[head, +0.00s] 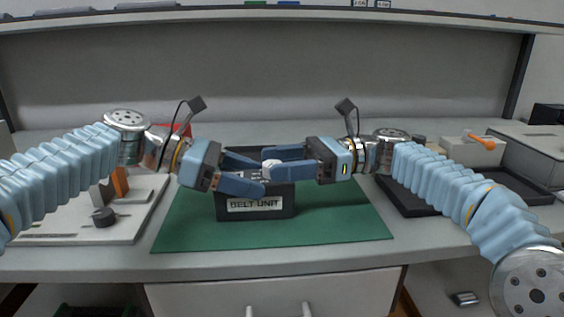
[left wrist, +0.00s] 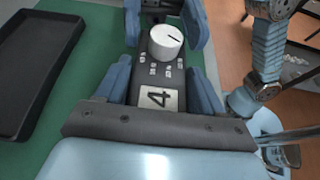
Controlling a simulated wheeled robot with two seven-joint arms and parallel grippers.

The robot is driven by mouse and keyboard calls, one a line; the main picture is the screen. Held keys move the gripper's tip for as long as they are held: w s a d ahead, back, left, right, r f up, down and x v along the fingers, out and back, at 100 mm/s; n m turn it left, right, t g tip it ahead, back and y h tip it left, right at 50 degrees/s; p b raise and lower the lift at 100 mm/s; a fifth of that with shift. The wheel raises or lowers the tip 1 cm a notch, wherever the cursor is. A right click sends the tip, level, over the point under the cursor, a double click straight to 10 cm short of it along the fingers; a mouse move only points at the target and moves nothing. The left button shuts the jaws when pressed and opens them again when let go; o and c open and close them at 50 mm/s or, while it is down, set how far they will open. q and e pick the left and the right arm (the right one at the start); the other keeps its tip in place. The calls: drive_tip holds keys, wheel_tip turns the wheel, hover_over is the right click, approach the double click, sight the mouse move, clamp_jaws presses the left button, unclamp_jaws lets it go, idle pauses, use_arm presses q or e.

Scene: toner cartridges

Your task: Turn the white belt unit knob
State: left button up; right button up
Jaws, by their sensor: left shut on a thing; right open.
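The black belt unit (head: 283,211) with a "BELT UNIT" label stands on the green mat (head: 345,225). Its white knob (left wrist: 166,41), with a dark line on its face, sits on the top; in the head view the knob (head: 270,163) is partly hidden between fingers. My left gripper (head: 257,174) is shut on the belt unit's body, with one finger along each side, beside the "4" label (left wrist: 158,99). My right gripper (head: 272,165) is open, its fingers on either side of the knob. In the left wrist view, contact between these fingers and the knob cannot be made out.
A pale board (head: 140,223) with a black knob (head: 104,217) and an orange part (head: 121,183) lies at left. A black tray (head: 407,204) is right of the mat. A grey box with an orange lever (head: 482,142) stands farther right. The mat's front is clear.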

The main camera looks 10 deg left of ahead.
drive_tip(key=c, duration=1)
drive_tip(key=shift+c, duration=0.2)
drive_tip(key=shift+t, duration=0.3)
drive_tip(key=m+t, duration=0.1)
drive_tip(key=t, duration=0.1)
drive_tip(key=m+t+y, duration=0.1)
drive_tip(key=t, duration=0.1)
drive_tip(key=m+t, duration=0.1)
drive_tip(key=m, duration=0.1)
drive_tip(key=shift+s+r+t+y, duration=0.1)
drive_tip(key=shift+s+t+y, duration=0.2)
drive_tip(key=shift+s+t, duration=0.1)
drive_tip(key=shift+s+m+t, duration=0.15)
drive_tip(key=shift+m+t, duration=1.75)
drive_tip(key=shift+t, duration=0.9)
drive_tip(key=o, duration=1)
